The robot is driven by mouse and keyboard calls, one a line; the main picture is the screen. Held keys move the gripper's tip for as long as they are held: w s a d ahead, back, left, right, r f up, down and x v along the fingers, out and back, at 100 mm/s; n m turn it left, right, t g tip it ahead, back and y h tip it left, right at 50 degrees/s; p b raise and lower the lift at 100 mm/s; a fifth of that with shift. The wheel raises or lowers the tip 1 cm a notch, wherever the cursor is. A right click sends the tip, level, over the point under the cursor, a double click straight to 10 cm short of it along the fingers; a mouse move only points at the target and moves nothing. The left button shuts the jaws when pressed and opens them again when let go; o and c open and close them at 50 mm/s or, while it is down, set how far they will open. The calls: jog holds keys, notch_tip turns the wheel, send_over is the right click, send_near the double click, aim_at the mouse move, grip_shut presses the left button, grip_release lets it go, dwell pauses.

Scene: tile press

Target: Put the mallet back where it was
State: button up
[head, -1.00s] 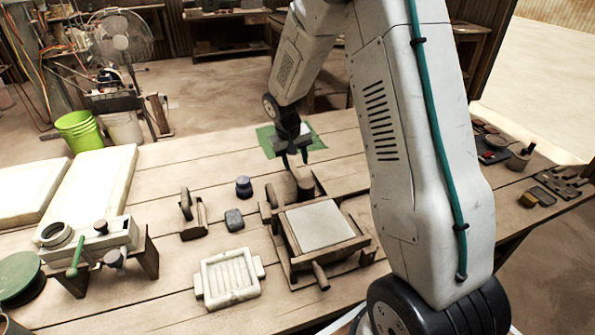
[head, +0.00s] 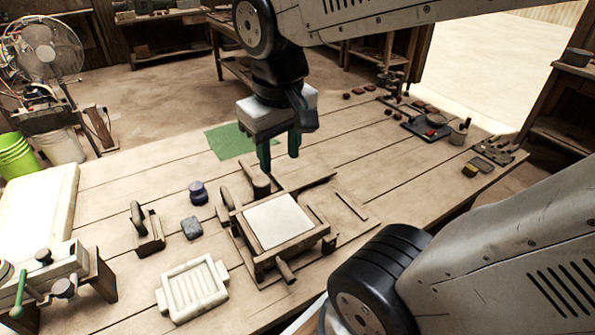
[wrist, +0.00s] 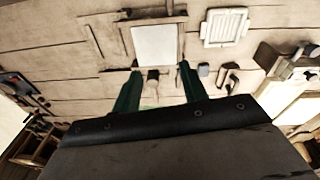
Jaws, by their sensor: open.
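A short wooden cylinder (head: 261,186), which looks like the mallet, stands on the bench at the back edge of the wooden tile press (head: 318,238). In the wrist view it shows as a small pale and dark shape (wrist: 153,80) between my fingers. I cannot make out its handle. My gripper (head: 279,160) is open and empty, with its green fingers pointing down. It hangs above the bench, over and behind the press, apart from the cylinder. The press holds a pale square slab (head: 278,222).
A green mat (head: 230,141) lies behind the press. Left of the press are a dark blue jar (head: 198,192), a grey-blue block (head: 191,228), a wooden tool (head: 148,235) and a pale ribbed tray (head: 195,288). Small tools lie at the right; the bench between is mostly clear.

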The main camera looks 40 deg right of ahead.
jog(key=s+a, duration=0.1)
jog(key=s, duration=0.5)
jog(key=shift+s+a+n+y, duration=0.15)
jog(key=shift+a+n+y, duration=0.15)
jog(key=shift+a, duration=0.05)
dwell(0.5)
